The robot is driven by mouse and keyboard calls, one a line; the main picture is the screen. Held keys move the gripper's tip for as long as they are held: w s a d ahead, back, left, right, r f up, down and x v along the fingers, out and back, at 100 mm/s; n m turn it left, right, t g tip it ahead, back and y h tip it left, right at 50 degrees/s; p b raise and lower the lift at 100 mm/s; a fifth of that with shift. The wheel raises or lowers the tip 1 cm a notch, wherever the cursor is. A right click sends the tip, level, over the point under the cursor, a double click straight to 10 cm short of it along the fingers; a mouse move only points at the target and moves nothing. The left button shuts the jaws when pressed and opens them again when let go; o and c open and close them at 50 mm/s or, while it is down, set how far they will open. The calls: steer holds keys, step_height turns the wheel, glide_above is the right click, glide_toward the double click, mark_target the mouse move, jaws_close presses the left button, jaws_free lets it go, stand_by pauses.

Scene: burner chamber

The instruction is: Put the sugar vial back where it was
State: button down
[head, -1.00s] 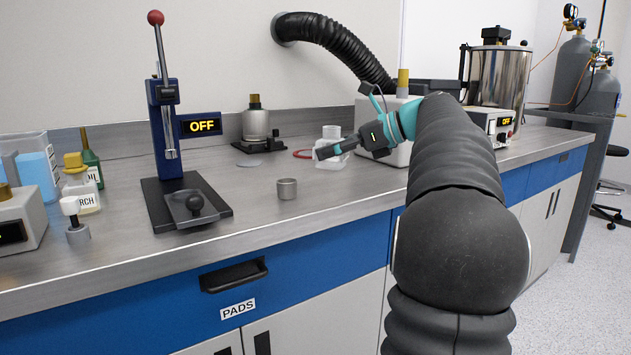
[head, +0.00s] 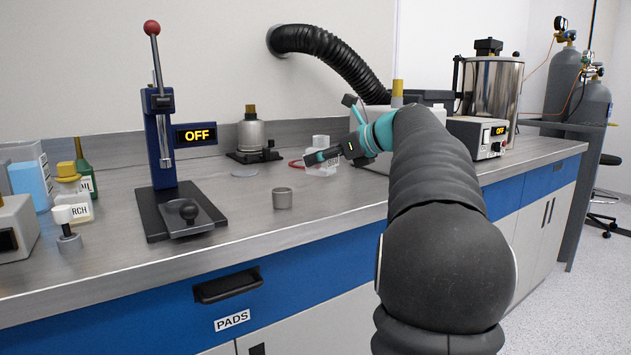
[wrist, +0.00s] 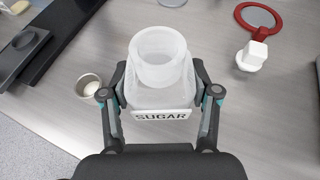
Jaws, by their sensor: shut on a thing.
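The sugar vial (wrist: 162,75) is a translucent white, open-mouthed bottle with a SUGAR label, seen large in the wrist view. My gripper (wrist: 161,95) is shut on it, one finger on each side of its body. The vial is upright. In the head view my gripper (head: 312,158) is over the back half of the bench and partly hides the vial (head: 322,170). I cannot tell whether the vial's base touches the bench. A white stopper-like piece (wrist: 250,57) lies to the right by a red ring (wrist: 258,20).
A small metal cup (head: 282,198) with pale contents (wrist: 90,88) stands at front left of the vial. A blue press (head: 165,140) stands further left. Bench between cup and box is clear.

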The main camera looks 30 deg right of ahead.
mark_target(315, 194)
steer(key=shift+w+a+f, duration=0.55)
steer(key=shift+w+f, duration=0.05)
steer(key=shift+w, duration=0.1)
steer(key=shift+f+b, duration=0.5)
steer(key=shift+f, duration=1.4)
steer(key=shift+f, duration=0.1)
steer(key=shift+c, duration=1.3)
jaws_free()
steer(key=shift+s+d+r, duration=0.1)
steer(key=shift+r, duration=0.1)
steer(key=v, duration=1.2)
steer(key=shift+f+p, duration=0.1)
steer(key=shift+p, duration=0.2)
